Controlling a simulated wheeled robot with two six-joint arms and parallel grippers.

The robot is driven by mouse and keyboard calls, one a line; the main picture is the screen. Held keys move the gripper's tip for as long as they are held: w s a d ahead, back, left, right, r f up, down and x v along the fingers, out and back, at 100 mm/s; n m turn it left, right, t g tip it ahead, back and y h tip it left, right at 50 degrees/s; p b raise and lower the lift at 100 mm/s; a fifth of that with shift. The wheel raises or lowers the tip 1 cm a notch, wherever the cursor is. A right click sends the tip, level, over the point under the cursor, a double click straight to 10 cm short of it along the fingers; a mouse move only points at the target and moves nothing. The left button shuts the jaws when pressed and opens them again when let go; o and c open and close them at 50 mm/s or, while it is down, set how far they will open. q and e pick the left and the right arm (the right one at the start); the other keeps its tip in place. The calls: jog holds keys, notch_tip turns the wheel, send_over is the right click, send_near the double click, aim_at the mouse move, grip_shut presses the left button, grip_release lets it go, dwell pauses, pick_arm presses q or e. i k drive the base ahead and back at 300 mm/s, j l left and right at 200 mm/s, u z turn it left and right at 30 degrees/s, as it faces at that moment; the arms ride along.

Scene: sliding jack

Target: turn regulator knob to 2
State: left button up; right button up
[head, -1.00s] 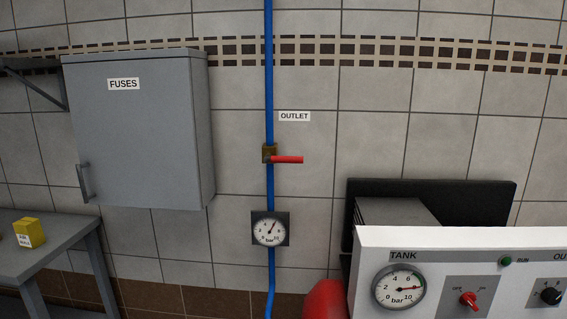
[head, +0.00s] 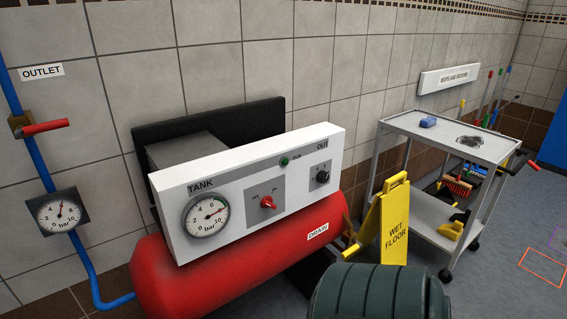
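The regulator knob (head: 322,176) is a small black knob under the label OUT, at the right end of the white control panel (head: 165,213). Its pointer and number marks are too small to read. A red switch (head: 268,202) and a round TANK gauge (head: 206,215) sit to its left on the same panel. The TANK needle points right, at about 8. The panel stands over a red tank (head: 215,285) marked DRAIN. Neither of my grippers is in view.
A blue pipe with a red-handled valve (head: 45,128) and an outlet gauge (head: 58,212) runs down the wall at left. A yellow wet floor sign (head: 395,225) and a grey cart (head: 440,135) stand at right. A dark green ribbed object (head: 375,292) fills the bottom foreground.

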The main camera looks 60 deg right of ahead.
aim_at(322, 176)
jog(key=z, duration=1.95)
